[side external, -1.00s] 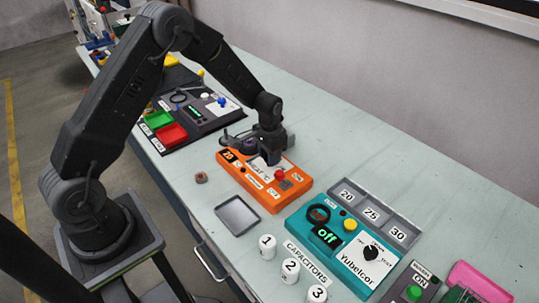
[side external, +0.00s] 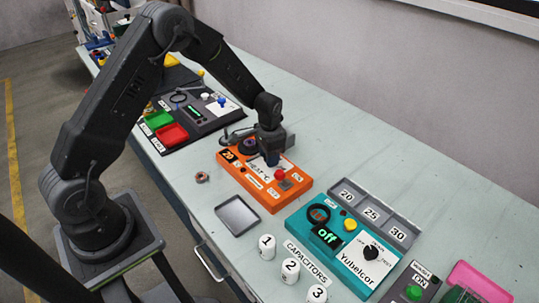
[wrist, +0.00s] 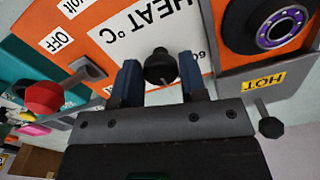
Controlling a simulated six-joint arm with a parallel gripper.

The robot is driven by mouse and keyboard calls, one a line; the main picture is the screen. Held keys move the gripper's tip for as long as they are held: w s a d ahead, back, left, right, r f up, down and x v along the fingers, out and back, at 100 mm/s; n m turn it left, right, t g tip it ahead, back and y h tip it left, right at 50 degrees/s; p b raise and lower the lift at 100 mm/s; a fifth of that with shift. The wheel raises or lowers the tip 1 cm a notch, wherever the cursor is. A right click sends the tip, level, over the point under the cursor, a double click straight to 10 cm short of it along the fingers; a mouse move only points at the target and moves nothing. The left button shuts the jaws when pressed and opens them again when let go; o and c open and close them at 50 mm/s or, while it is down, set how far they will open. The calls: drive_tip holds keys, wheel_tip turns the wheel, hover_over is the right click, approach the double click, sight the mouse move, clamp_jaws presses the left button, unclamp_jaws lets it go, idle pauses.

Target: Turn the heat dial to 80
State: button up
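The orange heater box (side external: 266,199) stands on the bench under my gripper. It has a small display (side external: 228,155) that seems to read 20, and a white panel marked HEAT °C (wrist: 150,30). The black heat dial (wrist: 160,67) sits on that panel. In the wrist view my gripper (wrist: 161,78) is open, with one blue fingertip on each side of the dial. A gap shows between dial and fingers. In the side view my gripper (side external: 271,160) hides the dial. The dial's pointer and setting cannot be read.
On the heater, a red-knobbed lever (wrist: 45,98) stands beside the panel, and a dark round holder with a purple ring (wrist: 278,25) is near the HOT label (wrist: 265,82). A teal Yubelcor box (side external: 343,240), grey tray (side external: 237,215) and small brown ring (side external: 202,177) lie nearby.

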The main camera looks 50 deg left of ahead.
drive_tip(key=o, duration=0.4)
drive_tip(key=shift+c, duration=0.2)
wheel_tip(320, 180, up, 14)
idle(0.5)
drive_tip(key=s+d+r+n+t, duration=0.1)
drive_tip(key=s+d+r+t, duration=0.3)
drive_tip(key=s+r, duration=0.85)
drive_tip(key=s+d+r+n+t, duration=0.1)
drive_tip(key=s+d+n, duration=0.1)
drive_tip(key=s, duration=1.1)
drive_tip(key=shift+s+d+r+t, duration=0.15)
drive_tip(key=shift+d+r+t, duration=0.15)
drive_tip(key=shift+d, duration=0.25)
